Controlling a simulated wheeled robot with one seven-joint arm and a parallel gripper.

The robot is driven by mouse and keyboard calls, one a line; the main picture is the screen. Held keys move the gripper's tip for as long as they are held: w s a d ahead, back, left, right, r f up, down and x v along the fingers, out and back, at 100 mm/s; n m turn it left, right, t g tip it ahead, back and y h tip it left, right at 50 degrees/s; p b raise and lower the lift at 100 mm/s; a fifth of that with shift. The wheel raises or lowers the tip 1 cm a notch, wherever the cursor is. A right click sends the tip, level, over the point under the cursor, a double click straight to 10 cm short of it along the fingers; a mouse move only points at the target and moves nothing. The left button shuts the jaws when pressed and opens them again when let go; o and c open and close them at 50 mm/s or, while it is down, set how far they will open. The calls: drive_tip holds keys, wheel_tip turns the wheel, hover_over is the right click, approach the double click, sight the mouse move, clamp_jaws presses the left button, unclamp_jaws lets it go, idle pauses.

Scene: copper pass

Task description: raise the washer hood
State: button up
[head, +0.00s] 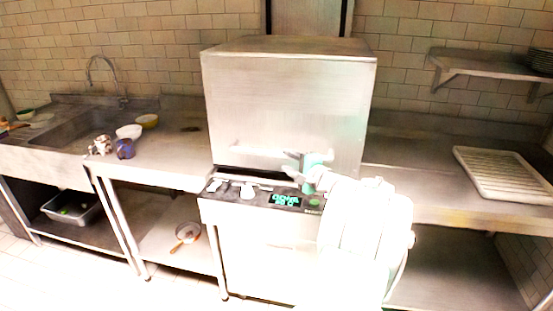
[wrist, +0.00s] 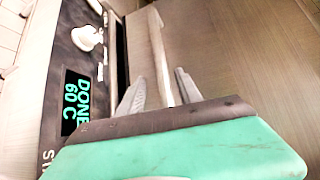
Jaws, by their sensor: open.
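The washer hood (head: 285,95) is a large steel box, down over the washer body, with a narrow dark gap along its lower edge. Its pale bar handle (head: 255,149) runs across the lower front; in the wrist view the handle (wrist: 157,50) stretches from the top down between my fingers. My gripper (head: 288,162) is at the right part of the handle. In the wrist view my gripper (wrist: 161,78) is open, with one finger on each side of the bar and a gap visible. The hood's lower right front is partly hidden by my gripper and arm.
The control panel (wrist: 75,60) below the hood has knobs and a display (head: 285,200) reading "DONE 60 C". A counter with bowls (head: 128,132) and a sink (head: 75,130) lies left. A ribbed rack (head: 505,172) lies on the right counter, below a wall shelf (head: 490,62).

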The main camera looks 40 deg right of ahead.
sight(278, 155)
drive_tip(key=w, duration=0.5)
drive_tip(key=w+d+p, duration=0.1)
drive_tip(key=w, duration=0.1)
drive_tip(key=shift+w+f, duration=0.3)
drive_tip(key=shift+f, duration=0.1)
clamp_jaws()
idle(0.9)
